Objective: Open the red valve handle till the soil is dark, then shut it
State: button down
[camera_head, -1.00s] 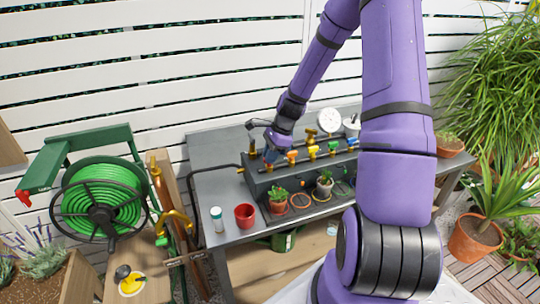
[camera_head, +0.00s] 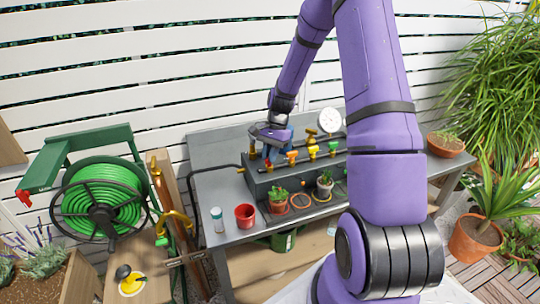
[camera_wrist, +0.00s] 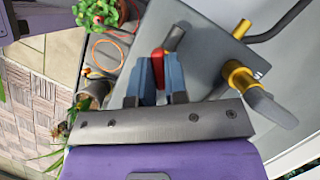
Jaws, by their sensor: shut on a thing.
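The red valve handle (camera_wrist: 158,62) sits between the blue fingers of my gripper (camera_wrist: 160,85) in the wrist view, and the fingers are shut on it. A potted plant (camera_head: 278,197) with green leaves stands in front of the box at the left. Its leaves also show in the wrist view (camera_wrist: 97,12). The soil is mostly hidden by the leaves, and I cannot tell its shade.
An orange handle (camera_head: 292,157) and a green handle (camera_head: 313,151) stand to the right on the same box. A second plant (camera_head: 325,182) stands in front. A red cup (camera_head: 245,215) and a white jar (camera_head: 217,219) are at the bench's front left. A brass fitting (camera_wrist: 238,78) is beside my fingers.

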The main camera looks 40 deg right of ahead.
jog(key=n, duration=0.2)
jog(key=n+g+h, duration=0.1)
jog(key=n, duration=0.2)
jog(key=shift+w+n+g, duration=0.1)
jog(key=shift+n+g, duration=0.2)
jog(key=shift+a+n+g+h, duration=0.15)
jog(key=shift+n+h, duration=0.35)
jog(key=shift+n, duration=0.65)
jog(key=shift+d+n+g+h, duration=0.1)
jog(key=shift+n+g+h, duration=0.3)
jog(key=shift+n, duration=0.75)
jog(key=c, duration=1.1)
grip_release()
jog(key=shift+c, duration=0.2)
jog(key=shift+r, duration=0.1)
jog(key=v, duration=1)
jog(key=shift+r, duration=0.35)
jog(key=shift+w+a, duration=0.1)
jog(key=shift+w, duration=0.05)
